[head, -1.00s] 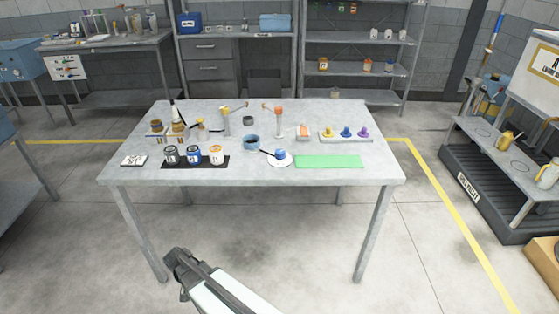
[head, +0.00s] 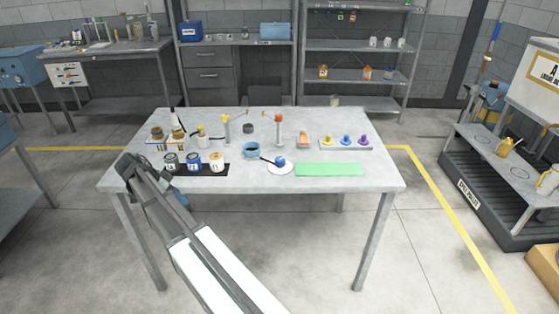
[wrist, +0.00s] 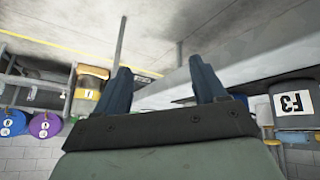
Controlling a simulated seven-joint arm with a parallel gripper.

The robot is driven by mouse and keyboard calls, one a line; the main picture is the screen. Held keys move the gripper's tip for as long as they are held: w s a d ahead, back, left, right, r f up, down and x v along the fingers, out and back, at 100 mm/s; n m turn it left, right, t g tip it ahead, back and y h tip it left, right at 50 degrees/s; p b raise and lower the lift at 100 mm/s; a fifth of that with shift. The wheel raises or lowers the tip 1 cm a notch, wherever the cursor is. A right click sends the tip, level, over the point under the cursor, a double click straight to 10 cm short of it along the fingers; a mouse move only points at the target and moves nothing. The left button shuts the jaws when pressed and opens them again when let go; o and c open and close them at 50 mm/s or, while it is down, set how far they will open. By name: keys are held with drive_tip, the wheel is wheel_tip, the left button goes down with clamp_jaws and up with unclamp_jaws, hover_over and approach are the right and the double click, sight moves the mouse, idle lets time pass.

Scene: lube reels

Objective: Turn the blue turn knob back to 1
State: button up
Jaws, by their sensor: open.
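In the head view a small blue knob-like piece (head: 280,161) sits on a round white plate (head: 286,171) near the table's front, right of the middle. A dark bar reaches from it to the upper left. Another blue knob (head: 346,139) stands between a yellow one (head: 327,141) and a purple one (head: 363,140) on a pale strip farther right. Any numbers or pointer setting are too small to read. My gripper (head: 127,168) is at the table's front left corner, far left of both blue pieces. In the wrist view its two fingers (wrist: 162,85) are apart with nothing between them.
Labelled jars (head: 193,162) stand on a black mat just right of my gripper. Bottles (head: 177,136), a blue cup (head: 252,150) and two upright posts (head: 279,131) stand across the table. A green mat (head: 328,170) lies bare at the front right.

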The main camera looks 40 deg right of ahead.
sight(279, 159)
drive_tip(key=d+r+m, duration=0.1)
drive_tip(key=d+r, duration=0.1)
drive_tip(key=d, duration=0.1)
drive_tip(key=d+r+m, duration=0.1)
drive_tip(key=d+r, duration=0.2)
drive_tip(key=d+r+m, duration=0.1)
drive_tip(key=d+r, duration=0.1)
drive_tip(key=d, duration=0.1)
drive_tip(key=shift+w+d+r+h, duration=0.25)
drive_tip(key=shift+w+r+h, duration=0.05)
drive_tip(key=shift+w, duration=0.1)
drive_tip(key=s+d+r+m+g, duration=0.15)
drive_tip(key=s+d, duration=0.25)
drive_tip(key=d, duration=0.6)
drive_tip(key=s+d+r+m+g, duration=0.15)
drive_tip(key=s+d, duration=0.25)
drive_tip(key=d, duration=0.7)
drive_tip(key=shift+h, duration=0.3)
drive_tip(key=x, duration=1.3)
drive_tip(key=shift+d, duration=0.15)
drive_tip(key=shift+c, duration=0.5)
drive_tip(key=c, duration=0.9)
